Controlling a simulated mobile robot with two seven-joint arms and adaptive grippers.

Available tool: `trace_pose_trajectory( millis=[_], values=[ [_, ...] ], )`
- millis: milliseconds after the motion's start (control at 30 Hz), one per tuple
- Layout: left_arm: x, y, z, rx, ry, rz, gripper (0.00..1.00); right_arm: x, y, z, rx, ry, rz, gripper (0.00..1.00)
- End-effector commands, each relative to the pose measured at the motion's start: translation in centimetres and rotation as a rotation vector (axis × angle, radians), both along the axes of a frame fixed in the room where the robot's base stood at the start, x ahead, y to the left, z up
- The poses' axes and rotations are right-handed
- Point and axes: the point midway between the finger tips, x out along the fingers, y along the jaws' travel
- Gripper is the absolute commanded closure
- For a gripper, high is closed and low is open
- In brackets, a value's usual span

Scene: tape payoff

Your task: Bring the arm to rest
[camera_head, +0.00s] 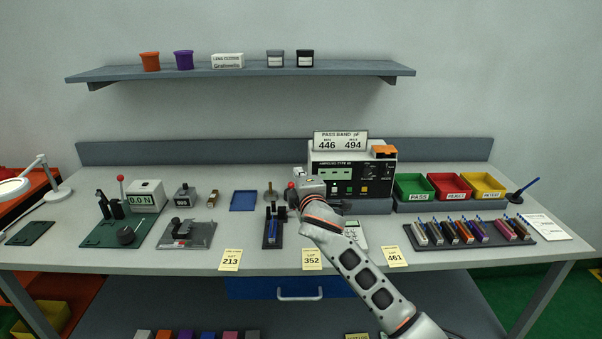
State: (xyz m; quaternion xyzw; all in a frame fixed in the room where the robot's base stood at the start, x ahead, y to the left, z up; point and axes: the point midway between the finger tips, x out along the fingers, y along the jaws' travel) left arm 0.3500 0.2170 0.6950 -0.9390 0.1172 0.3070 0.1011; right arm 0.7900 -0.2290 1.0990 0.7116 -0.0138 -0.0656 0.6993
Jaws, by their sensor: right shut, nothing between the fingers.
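My right arm, white and grey with orange rings, reaches in from the lower right over the workbench (190,262). Its right gripper (279,213) is shut and empty, with dark fingers, above or beside a narrow dark holder (272,241). I cannot tell whether the fingers touch it. The arm hides part of the bench and part of the test instrument (340,175) behind it. My left gripper does not show.
Behind stands the sign reading 446 and 494 (340,141). Green (414,186), red (450,186) and yellow (483,185) trays stand right, behind a rack of coloured pieces (470,232). A green mat with a gauge (145,195) is left. A shelf (240,71) hangs above.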

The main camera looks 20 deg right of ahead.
Motion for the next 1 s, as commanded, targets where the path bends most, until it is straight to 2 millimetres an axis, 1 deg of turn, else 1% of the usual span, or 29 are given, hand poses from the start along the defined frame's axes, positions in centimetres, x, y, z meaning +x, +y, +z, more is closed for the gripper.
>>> trace_pose_trajectory(
  millis=[100,267,367,467,567,600,667,700,767,800,867,900,967,1000],
  values=[
    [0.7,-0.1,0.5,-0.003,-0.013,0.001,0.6,-1.2,0.1,0.9,0.0,0.0,0.0,1.0],
    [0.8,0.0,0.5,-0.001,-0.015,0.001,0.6,-2.0,0.1,1.7,-0.001,0.001,-0.001,1.0],
    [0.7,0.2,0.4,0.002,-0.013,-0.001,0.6,-2.2,0.1,1.7,-0.001,0.002,-0.001,1.0],
    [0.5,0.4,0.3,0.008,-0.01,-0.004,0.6,-2.8,-0.1,0.8,0.013,0.016,-0.006,1.0],
    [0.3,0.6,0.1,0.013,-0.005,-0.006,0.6,-4.6,-0.7,-1.9,0.059,0.058,-0.025,1.0],
    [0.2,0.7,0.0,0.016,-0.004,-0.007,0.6,-5.8,-1.2,-3.5,0.085,0.084,-0.038,1.0],
    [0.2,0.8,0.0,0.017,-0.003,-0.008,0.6,-8.0,-2.0,-6.1,0.133,0.127,-0.064,1.0],
    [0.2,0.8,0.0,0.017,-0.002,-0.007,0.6,-9.7,-2.6,-7.9,0.167,0.158,-0.084,1.0],
    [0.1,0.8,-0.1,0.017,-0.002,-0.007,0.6,-12.4,-3.5,-10.5,0.217,0.205,-0.119,1.0],
    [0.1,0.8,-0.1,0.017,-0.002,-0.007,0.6,-14.2,-4.2,-12.1,0.249,0.234,-0.142,1.0],
    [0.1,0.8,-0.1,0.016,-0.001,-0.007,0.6,-17.1,-5.2,-14.3,0.296,0.279,-0.182,1.0],
    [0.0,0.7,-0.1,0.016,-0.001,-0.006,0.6,-19.1,-5.8,-15.7,0.324,0.307,-0.208,1.0],
    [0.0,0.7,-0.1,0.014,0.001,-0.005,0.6,-22.2,-6.8,-17.5,0.367,0.35,-0.251,1.0],
    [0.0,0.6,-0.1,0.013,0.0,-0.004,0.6,-24.2,-7.5,-18.6,0.392,0.377,-0.281,1.0]
  ],
)
